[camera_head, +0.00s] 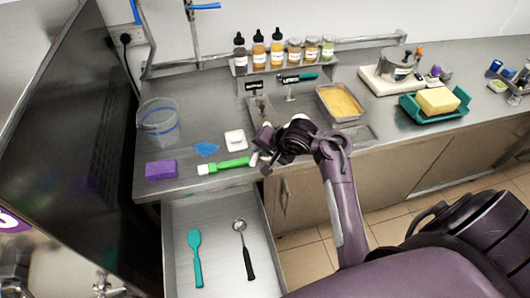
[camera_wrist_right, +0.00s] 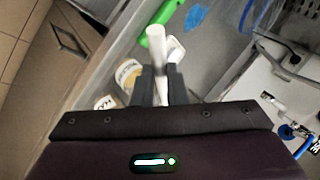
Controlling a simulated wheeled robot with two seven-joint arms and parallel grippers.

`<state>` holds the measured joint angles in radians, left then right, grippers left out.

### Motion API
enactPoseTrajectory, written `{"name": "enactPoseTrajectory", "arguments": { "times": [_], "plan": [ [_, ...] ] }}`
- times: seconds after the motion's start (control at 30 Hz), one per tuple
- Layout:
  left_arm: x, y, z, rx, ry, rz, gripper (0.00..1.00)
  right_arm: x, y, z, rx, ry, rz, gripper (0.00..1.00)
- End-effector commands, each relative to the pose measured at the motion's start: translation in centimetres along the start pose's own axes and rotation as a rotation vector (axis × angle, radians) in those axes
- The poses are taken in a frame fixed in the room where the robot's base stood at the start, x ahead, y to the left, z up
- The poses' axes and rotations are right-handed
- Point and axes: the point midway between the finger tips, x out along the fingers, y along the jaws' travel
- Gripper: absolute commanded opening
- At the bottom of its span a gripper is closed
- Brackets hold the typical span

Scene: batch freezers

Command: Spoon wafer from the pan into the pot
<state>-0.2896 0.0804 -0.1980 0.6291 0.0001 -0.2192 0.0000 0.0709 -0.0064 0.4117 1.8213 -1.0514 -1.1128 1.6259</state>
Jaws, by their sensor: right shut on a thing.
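The pan (camera_head: 322,93) is a metal tray of yellow wafer (camera_head: 342,102) on the counter, right of centre in the head view. A metal pot (camera_head: 392,72) stands on a white device further right. My right gripper (camera_head: 262,157) is over the counter's front edge, left of the pan and apart from it. In the right wrist view, its fingers (camera_wrist_right: 157,85) are shut on a white rod-like handle (camera_wrist_right: 157,48); what it belongs to is unclear. A black-handled spoon (camera_head: 242,245) lies in the open drawer. My left gripper is out of view.
A green brush (camera_head: 232,163), blue scraper (camera_head: 206,149), white dish (camera_head: 236,140) and purple block (camera_head: 161,169) lie left. A clear bucket (camera_head: 158,118) stands behind. Several bottles (camera_head: 258,52) line the back shelf. A teal spatula (camera_head: 195,255) lies in the open drawer (camera_head: 218,220).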

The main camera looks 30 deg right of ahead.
Motion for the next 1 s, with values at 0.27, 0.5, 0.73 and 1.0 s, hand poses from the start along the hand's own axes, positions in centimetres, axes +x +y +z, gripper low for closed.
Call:
{"name": "enactPoseTrajectory", "arguments": {
  "times": [0.27, 0.5, 0.73, 1.0],
  "plan": [
    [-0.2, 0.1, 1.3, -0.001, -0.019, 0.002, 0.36, 0.2, -1.6, 0.0, -0.082, 0.0, 0.285, 0.0],
    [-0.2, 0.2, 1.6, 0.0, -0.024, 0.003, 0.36, 0.7, -2.8, 0.0, -0.171, 0.002, 0.591, 0.0],
    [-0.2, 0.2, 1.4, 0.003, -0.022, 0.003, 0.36, -0.6, -3.8, -0.2, -0.176, -0.001, 0.629, 0.0],
    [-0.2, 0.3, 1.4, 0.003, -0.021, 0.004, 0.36, -1.2, -4.2, -0.3, -0.175, -0.002, 0.628, 0.0]
  ]
}}
